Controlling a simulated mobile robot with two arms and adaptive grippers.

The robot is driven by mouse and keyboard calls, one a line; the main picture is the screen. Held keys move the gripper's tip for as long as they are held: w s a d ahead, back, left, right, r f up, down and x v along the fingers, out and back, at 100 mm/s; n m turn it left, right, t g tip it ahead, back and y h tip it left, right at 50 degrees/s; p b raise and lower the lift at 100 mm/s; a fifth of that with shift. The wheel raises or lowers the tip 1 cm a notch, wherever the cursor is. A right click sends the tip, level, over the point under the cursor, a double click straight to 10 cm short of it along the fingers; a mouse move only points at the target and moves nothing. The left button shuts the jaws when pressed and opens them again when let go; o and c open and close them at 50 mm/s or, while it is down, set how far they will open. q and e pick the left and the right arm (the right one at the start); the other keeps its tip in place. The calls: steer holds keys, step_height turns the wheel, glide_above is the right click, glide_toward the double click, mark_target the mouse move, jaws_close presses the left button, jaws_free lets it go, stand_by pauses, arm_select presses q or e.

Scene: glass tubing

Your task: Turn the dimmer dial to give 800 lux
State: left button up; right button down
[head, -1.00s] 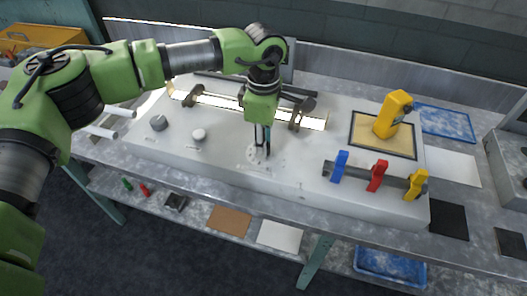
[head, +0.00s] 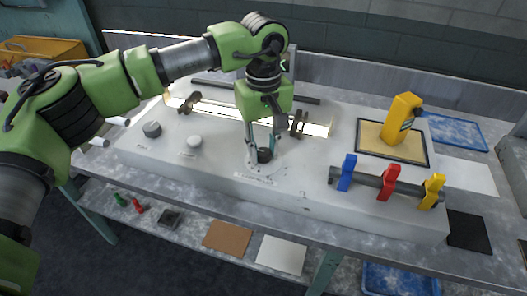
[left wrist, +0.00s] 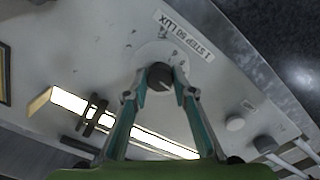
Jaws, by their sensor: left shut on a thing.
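The dimmer dial (head: 264,155) is a small dark knob on a pale round scale plate, near the front of the light grey bench unit. My left gripper (head: 261,152) points down with one finger on each side of the dial and is shut on it. The left wrist view shows the dial (left wrist: 160,76) between the teal fingers, with a pale pointer mark on its top. A label (left wrist: 185,33) beside it seems to read "1 STEP 50 LUX". The scale marks are too small to read. My right gripper is not in view.
A lit glass tube (head: 222,112) lies behind the dial between dark holders. A grey knob (head: 152,129) and a white knob (head: 194,141) are to the left. Blue, red and yellow clamps (head: 389,183) on a bar and a yellow device (head: 402,120) stand to the right.

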mark_target(263, 152)
arm_select(q)
steer(key=m+b, duration=0.1)
steer(key=m, duration=0.4)
steer(key=shift+m, duration=0.3)
steer(key=m, duration=0.5)
stand_by(0.4)
steer(key=o, duration=1.1)
step_height(263, 152, up, 12)
